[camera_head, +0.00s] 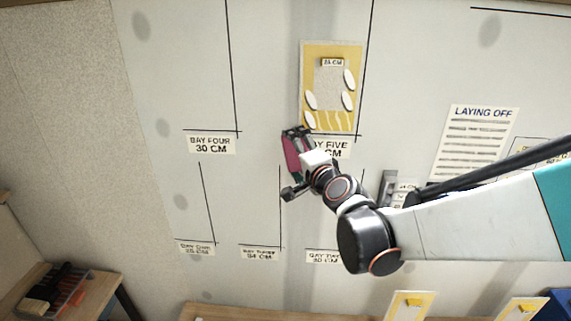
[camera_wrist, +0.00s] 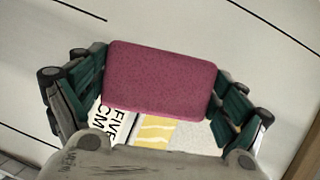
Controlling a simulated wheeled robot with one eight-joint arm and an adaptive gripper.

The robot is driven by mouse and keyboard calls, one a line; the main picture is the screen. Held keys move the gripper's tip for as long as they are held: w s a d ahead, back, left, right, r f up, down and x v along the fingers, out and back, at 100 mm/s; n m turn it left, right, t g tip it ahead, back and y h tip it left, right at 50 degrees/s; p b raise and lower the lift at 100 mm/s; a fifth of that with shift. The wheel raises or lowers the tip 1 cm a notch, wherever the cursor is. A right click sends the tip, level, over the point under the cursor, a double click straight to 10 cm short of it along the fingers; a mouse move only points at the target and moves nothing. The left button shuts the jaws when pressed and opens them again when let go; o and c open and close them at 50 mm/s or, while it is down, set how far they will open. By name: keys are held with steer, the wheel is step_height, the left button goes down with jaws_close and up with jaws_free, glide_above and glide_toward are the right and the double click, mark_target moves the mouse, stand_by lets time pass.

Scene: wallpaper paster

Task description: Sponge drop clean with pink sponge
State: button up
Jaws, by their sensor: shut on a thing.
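The pink sponge (camera_wrist: 160,75) fills the middle of the wrist view, between the two green-padded fingers of my gripper (camera_wrist: 158,88). Both fingers press on its short ends. In the head view my gripper (camera_head: 291,160) is in front of the wall, just below and left of the yellow panel, and the sponge (camera_head: 291,155) shows as a dark pink strip. The yellow-and-white wallpaper drop (camera_head: 332,50) hangs on the wall with a "24 CM"-like label and several white oval spots. Its lower edge and part of the bay five label (camera_head: 334,149) are partly hidden by my gripper.
A bay four label (camera_head: 211,144) and a row of lower bay labels (camera_head: 259,253) mark the pale wall. A "laying off" notice (camera_head: 476,145) is at right. A side table with a tray (camera_head: 68,288) stands lower left. More yellow panels (camera_head: 408,305) stand along the bottom.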

steer(key=shift+t+h, duration=0.3)
steer(key=shift+t, duration=0.1)
steer(key=r, duration=0.2)
steer(key=d+r+p, duration=0.1)
steer(key=r, duration=0.1)
steer(key=shift+s, duration=0.2)
steer(key=shift+f+m, duration=0.1)
steer(key=shift+m, duration=0.2)
steer(key=w+b, duration=0.1)
steer(key=w, duration=0.3)
steer(key=shift+w+d, duration=0.1)
steer(key=shift+w, duration=0.05)
steer(key=shift+w+b, duration=0.3)
steer(key=shift+w, duration=0.75)
steer(key=shift+w, duration=1.3)
stand_by(1.1)
steer(key=shift+d, duration=0.1)
stand_by(0.4)
steer(key=shift+s+d, duration=0.15)
steer(key=shift+d, duration=2.85)
